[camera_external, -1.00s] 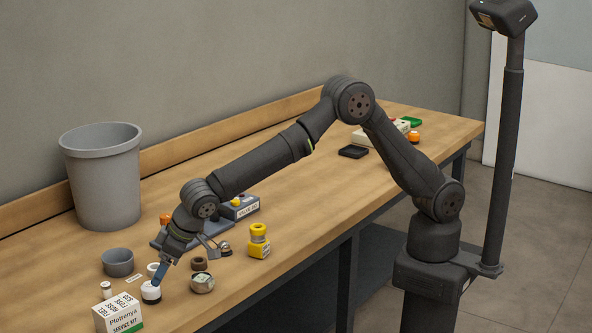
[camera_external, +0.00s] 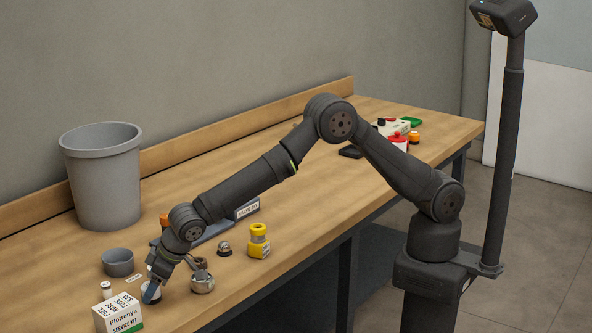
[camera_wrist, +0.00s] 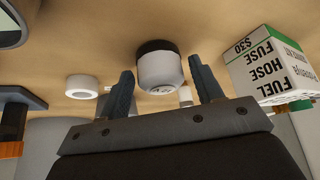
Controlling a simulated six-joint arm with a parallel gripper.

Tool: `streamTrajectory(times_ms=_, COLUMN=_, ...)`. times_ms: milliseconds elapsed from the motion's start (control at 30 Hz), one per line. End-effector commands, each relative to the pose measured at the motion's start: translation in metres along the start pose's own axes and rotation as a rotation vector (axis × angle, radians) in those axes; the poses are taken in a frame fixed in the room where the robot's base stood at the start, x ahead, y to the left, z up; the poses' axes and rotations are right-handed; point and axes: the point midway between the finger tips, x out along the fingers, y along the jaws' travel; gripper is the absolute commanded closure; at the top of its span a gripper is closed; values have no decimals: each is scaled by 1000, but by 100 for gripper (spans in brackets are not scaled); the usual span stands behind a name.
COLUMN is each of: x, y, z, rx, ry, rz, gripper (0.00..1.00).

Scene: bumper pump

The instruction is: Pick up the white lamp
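The white lamp (camera_wrist: 160,70), a short rounded white cylinder with a black band at one end, stands on the bench. In the wrist view it shows between the two fingers of my gripper (camera_wrist: 161,66), which are open with a gap on each side. In the external view my gripper (camera_external: 153,287) is low over the front left of the bench, and its fingers hide most of the lamp. I cannot tell whether the fingers touch it.
A service kit box (camera_external: 119,314) stands close by, left of the gripper. A small white bottle (camera_external: 106,290), a grey bowl (camera_external: 118,262) and a round silver-rimmed part (camera_external: 202,283) are near. A yellow part (camera_external: 259,241) and a large grey bin (camera_external: 103,178) stand farther off.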

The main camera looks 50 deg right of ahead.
Motion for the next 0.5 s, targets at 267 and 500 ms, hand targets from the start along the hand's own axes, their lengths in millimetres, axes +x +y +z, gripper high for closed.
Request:
streamTrajectory(times_ms=267, x=0, y=0, z=0, rx=0, ry=0, rz=0, gripper=79)
streamTrajectory(times_ms=500, x=-3, y=0, z=-2, rx=0, ry=0, rz=0, gripper=79)
